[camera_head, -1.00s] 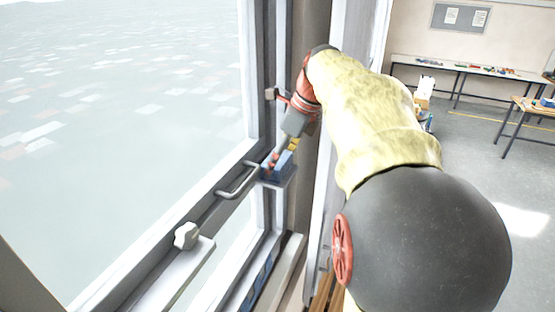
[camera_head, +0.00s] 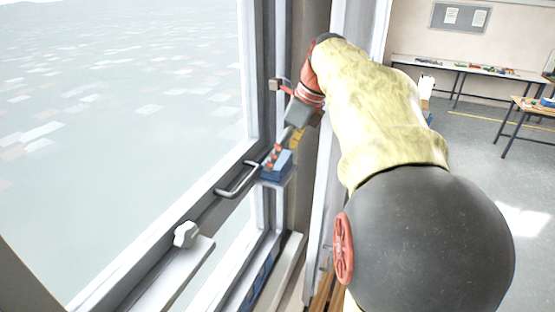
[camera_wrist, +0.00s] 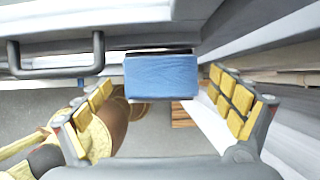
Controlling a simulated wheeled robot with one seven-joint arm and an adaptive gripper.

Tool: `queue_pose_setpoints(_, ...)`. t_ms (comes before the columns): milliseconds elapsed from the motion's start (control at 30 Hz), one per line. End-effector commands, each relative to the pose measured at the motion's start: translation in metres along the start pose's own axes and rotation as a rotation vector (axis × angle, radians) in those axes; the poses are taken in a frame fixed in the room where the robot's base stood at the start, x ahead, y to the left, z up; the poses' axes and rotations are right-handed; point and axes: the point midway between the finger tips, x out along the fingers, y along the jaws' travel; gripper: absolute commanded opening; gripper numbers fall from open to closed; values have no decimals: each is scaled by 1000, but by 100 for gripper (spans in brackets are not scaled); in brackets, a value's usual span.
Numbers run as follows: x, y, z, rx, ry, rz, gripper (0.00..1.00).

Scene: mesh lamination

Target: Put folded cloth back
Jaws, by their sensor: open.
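The folded cloth is blue and sits on a small ledge of the window frame in the head view (camera_head: 277,172), beside the metal handle (camera_head: 238,182). In the wrist view the cloth (camera_wrist: 160,76) shows as a flat blue block, centred between the fingertips. My gripper (camera_wrist: 160,84) is open, with yellow-padded fingers to the left and right of the cloth, and a gap shows on both sides. In the head view my gripper (camera_head: 283,148) is just above the cloth, and its fingers partly cover it.
The window pane (camera_head: 120,110) and frame fill the left side. A pale knob (camera_head: 186,234) is on the lower frame. The handle (camera_wrist: 55,72) is close to the left finger in the wrist view. Tables (camera_head: 470,68) stand far back at right, with open floor before them.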

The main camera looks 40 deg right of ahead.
Motion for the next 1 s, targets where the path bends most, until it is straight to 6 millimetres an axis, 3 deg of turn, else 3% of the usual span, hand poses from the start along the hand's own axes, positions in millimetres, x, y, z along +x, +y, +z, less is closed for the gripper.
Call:
queue_pose_setpoints(300,-65,-1,0,0,-1,-3,94)
queue_pose_setpoints(500,-91,0,0,0,0,-2,94)
queue_pose_setpoints(1000,-98,0,0,0,0,0,94)
